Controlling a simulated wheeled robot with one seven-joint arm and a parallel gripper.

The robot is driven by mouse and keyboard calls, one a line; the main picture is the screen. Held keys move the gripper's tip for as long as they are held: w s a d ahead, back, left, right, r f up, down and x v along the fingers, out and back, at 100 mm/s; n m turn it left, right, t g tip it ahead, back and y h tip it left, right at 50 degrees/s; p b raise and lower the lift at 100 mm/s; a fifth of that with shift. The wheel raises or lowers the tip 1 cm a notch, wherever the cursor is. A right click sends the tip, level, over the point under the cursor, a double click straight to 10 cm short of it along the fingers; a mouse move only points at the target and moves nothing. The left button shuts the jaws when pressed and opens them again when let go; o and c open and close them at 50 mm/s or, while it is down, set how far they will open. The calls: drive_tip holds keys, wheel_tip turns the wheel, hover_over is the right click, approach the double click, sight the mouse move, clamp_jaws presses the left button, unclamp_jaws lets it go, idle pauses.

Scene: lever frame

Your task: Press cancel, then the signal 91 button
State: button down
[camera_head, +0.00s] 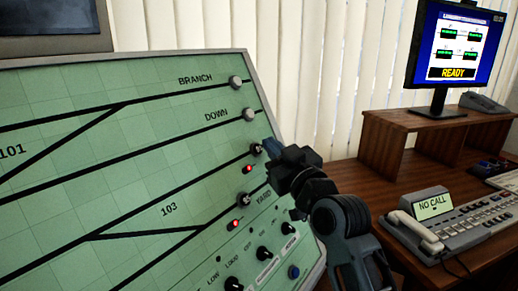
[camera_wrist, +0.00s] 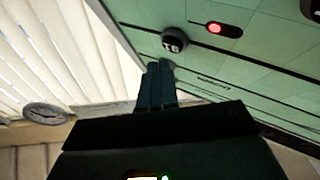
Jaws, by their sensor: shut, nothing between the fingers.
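The green sloping panel (camera_head: 60,185) carries track lines and round buttons. A dark round button (camera_head: 257,149) sits at the right end of a track line, just left of my gripper (camera_head: 271,149). In the wrist view its upside-down marking looks like 91 (camera_wrist: 173,42). My gripper is shut and empty; its blue fingertips (camera_wrist: 158,68) point at the panel right beside this button. I cannot tell whether they touch it. Another dark button (camera_head: 242,200) sits lower on the panel. A blue button (camera_head: 293,271) is at the panel's lower right. I cannot read which control is cancel.
Red lamps glow beside the upper (camera_head: 248,169) and lower (camera_head: 236,223) dark buttons. Dark knobs (camera_head: 263,253) line the panel's lower part. A phone console (camera_head: 433,204) shows NO CALL on the wooden desk (camera_head: 357,174). A monitor (camera_head: 455,50) reads READY. White blinds (camera_head: 300,70) hang behind.

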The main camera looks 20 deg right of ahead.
drive_tip(key=shift+s+d+r+p, duration=0.1)
drive_tip(key=shift+s+d+r, duration=0.35)
drive_tip(key=shift+s, duration=0.15)
drive_tip(key=shift+s+d+r+p, duration=0.15)
drive_tip(key=shift+s+d+r, duration=0.2)
drive_tip(key=shift+s, duration=0.25)
drive_tip(key=shift+s+d+r+p, duration=0.1)
drive_tip(key=shift+s+d+r, duration=0.25)
drive_tip(key=shift+s+d, duration=0.2)
drive_tip(key=s+f+m+g+h, duration=0.2)
drive_tip(key=s+f+m+h, duration=0.1)
drive_tip(key=s+f, duration=1.65)
drive_tip(key=s+m+g, duration=0.1)
drive_tip(key=s+g, duration=0.2)
drive_tip(key=s, duration=2.5)
drive_tip(key=shift+s+a+f, duration=0.2)
drive_tip(key=shift+a+f, duration=0.05)
drive_tip(key=shift+a, duration=0.15)
